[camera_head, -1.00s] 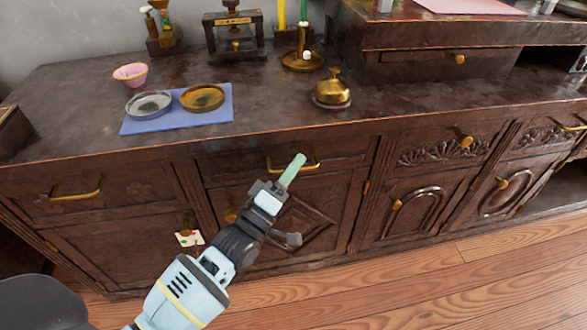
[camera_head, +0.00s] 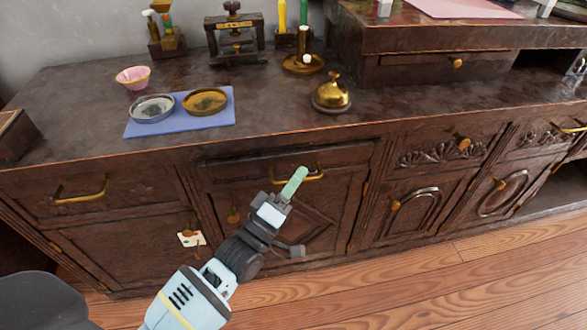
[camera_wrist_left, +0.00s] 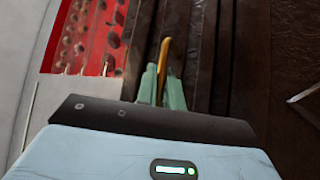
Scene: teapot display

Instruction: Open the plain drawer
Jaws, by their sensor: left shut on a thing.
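The plain drawer (camera_head: 235,172) is the one with an uncarved front in the middle of the dark wooden cabinet. Its brass bar handle (camera_head: 317,178) runs across the front. A dark strip shows above the drawer front, which stands slightly out. My left gripper (camera_head: 294,180) is at the handle, with its pale green fingers shut on it. In the left wrist view the brass handle (camera_wrist_left: 164,55) lies between the fingers (camera_wrist_left: 160,88). My right gripper is not in view.
Other drawers with brass pulls flank it, one with a bar handle (camera_head: 80,192) at the left. A blue mat (camera_head: 140,130) with two dishes, a pink bowl (camera_head: 133,77) and a brass bell (camera_head: 331,95) stand on the counter. Wooden floor (camera_head: 420,275) in front is clear.

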